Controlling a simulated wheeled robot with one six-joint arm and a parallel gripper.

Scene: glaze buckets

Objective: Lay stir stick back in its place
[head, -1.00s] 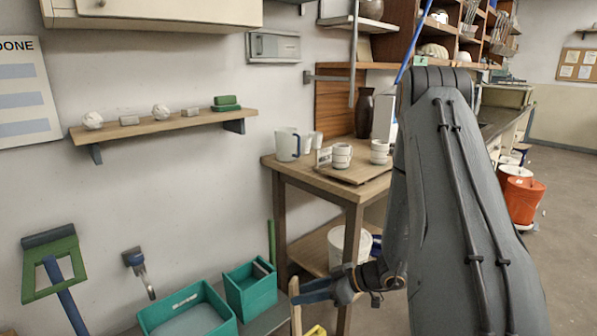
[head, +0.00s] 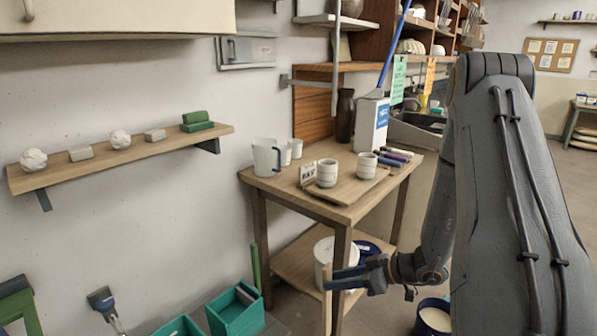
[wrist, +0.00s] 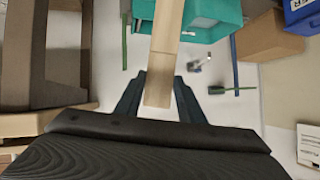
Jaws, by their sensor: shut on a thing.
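The stir stick (head: 327,297) is a long, flat, pale wooden stick that hangs nearly upright in the head view. My gripper (head: 335,281) is shut on it, in front of the wooden table's lower shelf. In the wrist view the stick (wrist: 165,50) runs up between the fingers of my gripper (wrist: 159,88) to the top edge. A white bucket (head: 323,262) stands on the lower shelf behind the stick. A blue bucket with pale contents (head: 434,319) stands low beside my arm, partly cut off. I cannot tell which spot is the stick's place.
The wooden table (head: 345,213) carries a white pitcher (head: 266,157), cups and a board. Teal bins (head: 236,312) stand at the lower left. A wall shelf (head: 120,158) holds small items. Open floor shows at the right.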

